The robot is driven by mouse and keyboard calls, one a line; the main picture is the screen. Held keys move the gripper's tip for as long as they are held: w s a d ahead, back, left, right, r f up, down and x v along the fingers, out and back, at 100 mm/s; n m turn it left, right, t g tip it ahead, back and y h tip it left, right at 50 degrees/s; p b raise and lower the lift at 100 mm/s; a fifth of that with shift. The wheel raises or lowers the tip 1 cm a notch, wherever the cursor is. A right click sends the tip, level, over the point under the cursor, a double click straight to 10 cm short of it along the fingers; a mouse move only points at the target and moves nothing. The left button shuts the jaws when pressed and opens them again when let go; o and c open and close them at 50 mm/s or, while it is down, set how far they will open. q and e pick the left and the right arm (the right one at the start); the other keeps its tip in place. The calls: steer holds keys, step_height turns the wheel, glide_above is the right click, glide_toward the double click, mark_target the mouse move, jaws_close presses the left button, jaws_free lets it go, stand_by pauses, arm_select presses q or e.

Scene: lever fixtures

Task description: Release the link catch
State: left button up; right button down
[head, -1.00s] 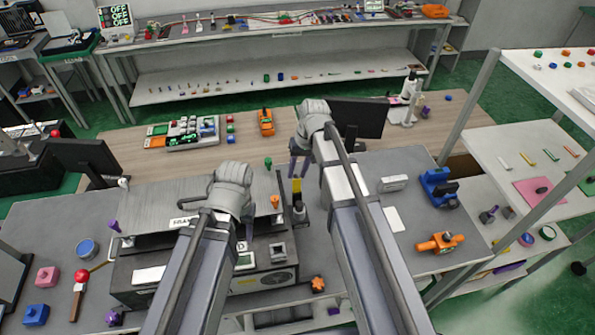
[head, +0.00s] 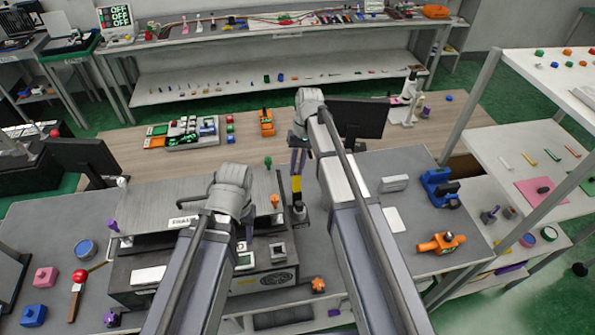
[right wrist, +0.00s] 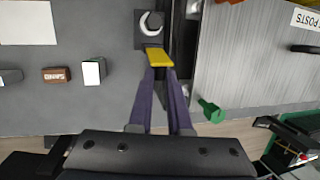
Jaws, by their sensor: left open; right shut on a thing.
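The link catch (head: 298,208) stands at the right side of the grey machine, with a yellow lever tab pointing away from me. In the right wrist view its yellow tab (right wrist: 157,57) lies between my fingertips, and a pale round pivot (right wrist: 152,22) sits on a dark block beyond. My right gripper (head: 296,174) is shut on this yellow tab; it also shows in the right wrist view (right wrist: 160,72). My left gripper (head: 246,230) is open over the machine's front, its fingers mostly hidden by its own wrist.
The grey machine (head: 150,205) fills the left middle, with a green knob (head: 268,162) and orange knob (head: 276,202) close to the catch. A monitor (head: 358,117) stands behind. A blue fixture (head: 438,188) and orange fixture (head: 441,243) stand on the right.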

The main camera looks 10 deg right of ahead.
arm_select(q)
steer(key=shift+f, duration=0.4)
steer(key=shift+s, duration=0.1)
arm_select(e)
steer(key=shift+w+f+g, duration=0.15)
steer(key=shift+w+g, duration=0.2)
steer(key=shift+g, duration=0.15)
steer(key=c, duration=0.8)
jaws_free()
steer(key=shift+c, duration=0.2)
arm_select(q)
step_height(320, 180, up, 7)
steer(key=p, duration=0.7)
arm_select(e)
steer(key=v, duration=0.7)
steer(key=shift+r, duration=0.35)
steer(key=shift+d+f, duration=0.1)
